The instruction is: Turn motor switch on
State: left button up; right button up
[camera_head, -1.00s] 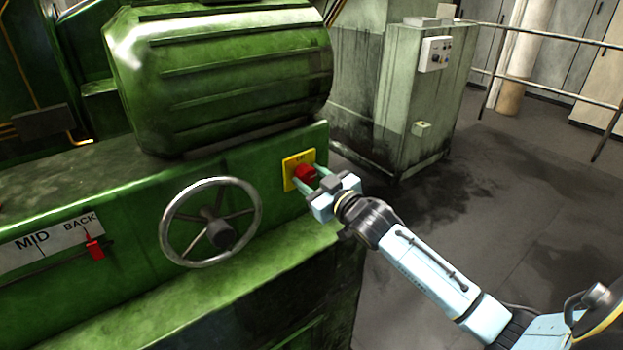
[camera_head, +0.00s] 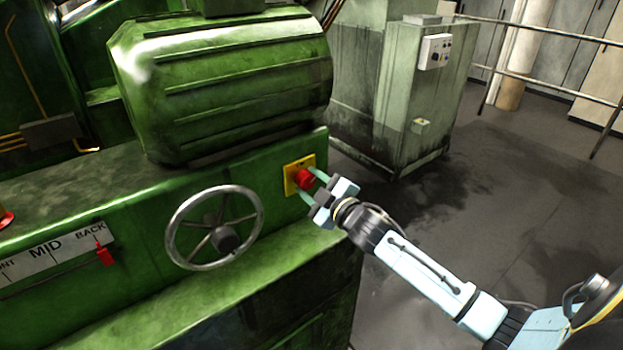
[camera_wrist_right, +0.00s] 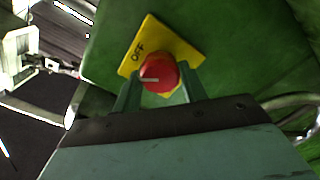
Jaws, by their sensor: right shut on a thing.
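The motor switch is a red knob (camera_head: 305,178) on a yellow plate (camera_head: 290,178), set in the front of the green machine. In the right wrist view the red knob (camera_wrist_right: 158,73) shows a pale line across its face, and the yellow plate (camera_wrist_right: 150,38) reads "OFF". My right gripper (camera_head: 312,186) is at the plate, its two fingers on either side of the knob and shut on it. In the head view its fingers sit one above the other, at a slant. The rest of the plate's lettering is hidden or too small to read. My left gripper is not in view.
A handwheel (camera_head: 215,228) sticks out left of the switch. A red slider (camera_head: 106,256) on a scale marked MID and BACK is farther left. The motor housing (camera_head: 225,85) bulges above. A grey-green cabinet (camera_head: 415,100) stands behind, with open floor to the right.

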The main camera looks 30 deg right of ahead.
jog(key=n, duration=0.2)
jog(key=shift+r+n+p, duration=0.1)
jog(key=shift+n+p, duration=0.3)
jog(key=shift+n, duration=0.9)
jog(key=n+p, duration=0.1)
jog(key=n, duration=0.2)
jog(key=shift+n, duration=0.3)
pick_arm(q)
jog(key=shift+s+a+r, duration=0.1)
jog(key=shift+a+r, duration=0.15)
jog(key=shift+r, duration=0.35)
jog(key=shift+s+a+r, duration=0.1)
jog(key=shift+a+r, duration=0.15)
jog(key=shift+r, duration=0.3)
pick_arm(e)
jog(key=shift+n, duration=1.8)
jog(key=o, duration=1)
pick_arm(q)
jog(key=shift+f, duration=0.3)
pick_arm(e)
jog(key=s, duration=0.9)
jog(key=s+d, duration=0.1)
jog(key=s, duration=0.3)
jog(key=shift+s, duration=0.2)
